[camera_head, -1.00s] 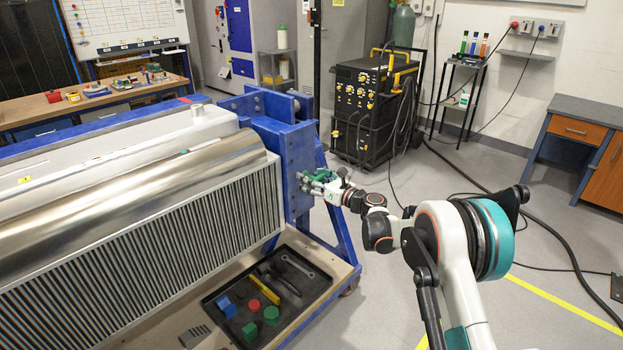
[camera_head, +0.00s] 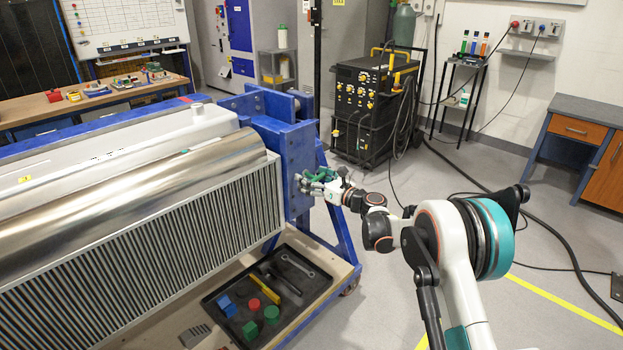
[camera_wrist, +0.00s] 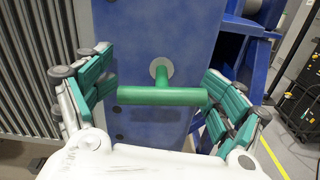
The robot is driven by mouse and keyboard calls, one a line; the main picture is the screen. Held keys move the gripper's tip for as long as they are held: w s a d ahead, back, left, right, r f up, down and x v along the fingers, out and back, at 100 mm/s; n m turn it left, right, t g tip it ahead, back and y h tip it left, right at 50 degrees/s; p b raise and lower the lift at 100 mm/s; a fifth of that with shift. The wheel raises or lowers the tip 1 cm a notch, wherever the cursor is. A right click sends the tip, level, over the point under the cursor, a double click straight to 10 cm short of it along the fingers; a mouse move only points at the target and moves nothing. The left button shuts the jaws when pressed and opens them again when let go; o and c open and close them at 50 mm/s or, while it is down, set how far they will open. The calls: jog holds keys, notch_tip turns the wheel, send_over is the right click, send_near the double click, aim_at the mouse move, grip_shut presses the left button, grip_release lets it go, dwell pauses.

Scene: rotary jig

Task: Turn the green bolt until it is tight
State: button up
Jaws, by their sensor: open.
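The green bolt (camera_wrist: 161,96) has a T-shaped handle and sits in a round grey boss (camera_wrist: 161,67) on the blue end plate (camera_wrist: 140,32) of the jig. In the wrist view its crossbar lies about level, side to side. Gaps show between the pads and the bar ends. In the head view my gripper (camera_head: 316,182) is at the blue plate, and the bolt is hard to tell apart from the green finger pads there.
A ribbed metal unit (camera_head: 150,245) fills the left. A black welding cart (camera_head: 365,110) stands behind.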

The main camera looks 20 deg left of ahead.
jog(key=v, duration=1.2)
jog(key=s+d+r+n+h, duration=0.4)
jog(key=s+d+r+n, duration=0.25)
jog(key=d+r, duration=0.2)
jog(key=s+d+r+n+h, duration=0.4)
jog(key=s+d+r+n, duration=0.3)
jog(key=d, duration=0.3)
jog(key=s+d+f+n+h, duration=0.2)
jog(key=s+d+n+h, duration=0.2)
jog(key=s+d, duration=0.7)
jog(key=s+d+f+n+h, duration=0.2)
jog(key=s+d+n+h, duration=0.2)
jog(key=s+d, duration=0.8)
jog(key=s+n, duration=0.2)
jog(key=s, duration=0.4)
jog(key=shift+f+h, duration=0.3)
